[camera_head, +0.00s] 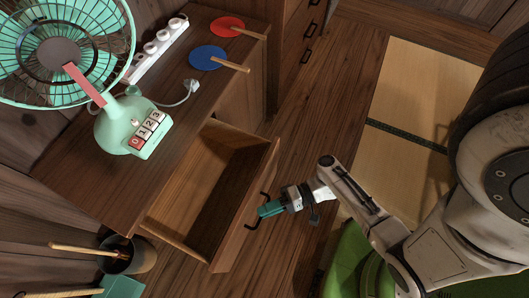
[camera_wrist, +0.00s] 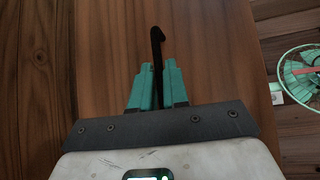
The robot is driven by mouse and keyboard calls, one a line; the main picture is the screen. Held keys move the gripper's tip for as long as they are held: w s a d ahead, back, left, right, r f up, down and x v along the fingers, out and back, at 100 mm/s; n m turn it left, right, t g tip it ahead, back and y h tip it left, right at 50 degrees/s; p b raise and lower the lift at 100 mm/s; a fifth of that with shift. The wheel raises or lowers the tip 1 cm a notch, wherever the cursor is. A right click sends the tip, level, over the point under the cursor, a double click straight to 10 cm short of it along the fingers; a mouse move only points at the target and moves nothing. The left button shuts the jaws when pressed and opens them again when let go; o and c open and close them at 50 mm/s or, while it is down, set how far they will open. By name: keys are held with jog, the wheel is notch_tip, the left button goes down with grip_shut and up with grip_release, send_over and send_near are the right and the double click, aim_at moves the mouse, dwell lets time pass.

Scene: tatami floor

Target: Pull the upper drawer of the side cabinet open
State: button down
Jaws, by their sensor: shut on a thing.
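The side cabinet (camera_head: 165,110) stands at the upper left in the head view, seen from above. Its upper drawer (camera_head: 238,222) is pulled far out, and its inside looks empty. A dark bar handle (camera_head: 264,196) is on the drawer front. My gripper (camera_head: 262,210) has teal fingers at the handle. In the wrist view, my gripper (camera_wrist: 157,90) is shut on the dark handle (camera_wrist: 157,50), which stands between the two fingers. The drawer front (camera_wrist: 205,40) fills much of that view. The fingers hide part of the handle.
A green fan (camera_head: 120,120), a power strip (camera_head: 155,50), a red fan (camera_head: 228,27) and a blue fan (camera_head: 208,57) are on the cabinet top. A dark bucket (camera_head: 140,258) stands left of the drawer. Wooden floor (camera_head: 335,110) is clear to the right.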

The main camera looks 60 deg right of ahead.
jog(key=c, duration=1.2)
grip_release()
jog(key=b+v, duration=0.1)
jog(key=v, duration=1)
jog(key=shift+a, duration=0.15)
